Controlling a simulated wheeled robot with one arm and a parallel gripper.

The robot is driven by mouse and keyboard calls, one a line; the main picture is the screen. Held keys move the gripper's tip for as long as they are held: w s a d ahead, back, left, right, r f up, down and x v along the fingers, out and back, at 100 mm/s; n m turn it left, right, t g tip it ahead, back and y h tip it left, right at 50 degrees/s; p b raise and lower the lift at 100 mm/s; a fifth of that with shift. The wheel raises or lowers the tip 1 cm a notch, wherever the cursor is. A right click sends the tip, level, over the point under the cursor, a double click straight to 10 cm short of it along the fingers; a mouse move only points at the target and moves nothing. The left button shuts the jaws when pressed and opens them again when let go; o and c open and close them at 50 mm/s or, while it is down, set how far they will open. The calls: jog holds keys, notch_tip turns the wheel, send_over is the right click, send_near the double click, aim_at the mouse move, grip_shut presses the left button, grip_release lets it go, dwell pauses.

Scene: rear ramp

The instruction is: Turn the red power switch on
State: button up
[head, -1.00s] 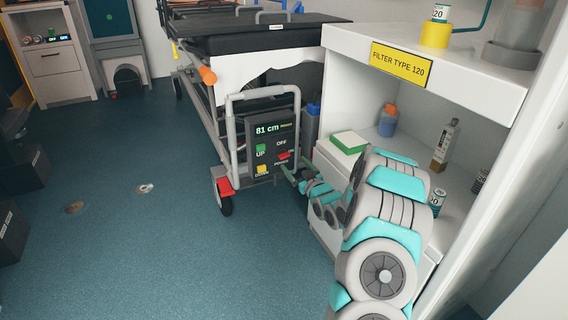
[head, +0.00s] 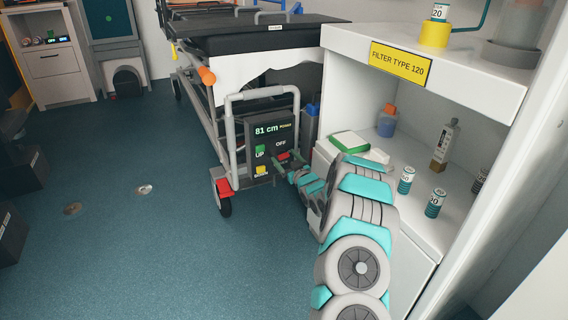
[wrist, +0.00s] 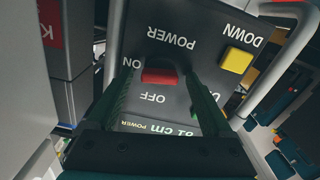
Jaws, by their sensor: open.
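The control panel (head: 263,133) is a dark box in a grey tube frame at the bed's end, and its display reads 81 cm. In the wrist view, the panel (wrist: 215,72) appears upside down. The red power switch (wrist: 160,76) lies between the ON, OFF and POWER labels; I cannot tell which way it is set. It also shows in the head view (head: 283,156), partly covered by my gripper (head: 289,168). In the wrist view my gripper (wrist: 159,80) is open, its fingers on either side of the switch. Contact cannot be told.
A green UP button (head: 260,149) and a yellow DOWN button (wrist: 236,60) sit near the switch. A white shelf unit (head: 480,75) with bottles and small jars stands close on the right of my arm. The blue floor at left is mostly clear.

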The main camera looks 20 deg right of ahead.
jog(key=c, duration=1.3)
jog(key=shift+r+m+p, duration=0.1)
jog(key=shift+m+p, duration=0.5)
jog(key=shift+p, duration=0.1)
grip_shut()
jog(key=shift+m, duration=0.6)
jog(key=o, duration=1.3)
grip_release()
jog(key=s, duration=0.7)
jog(key=shift+s+p, duration=0.35)
jog(key=shift+p, duration=0.05)
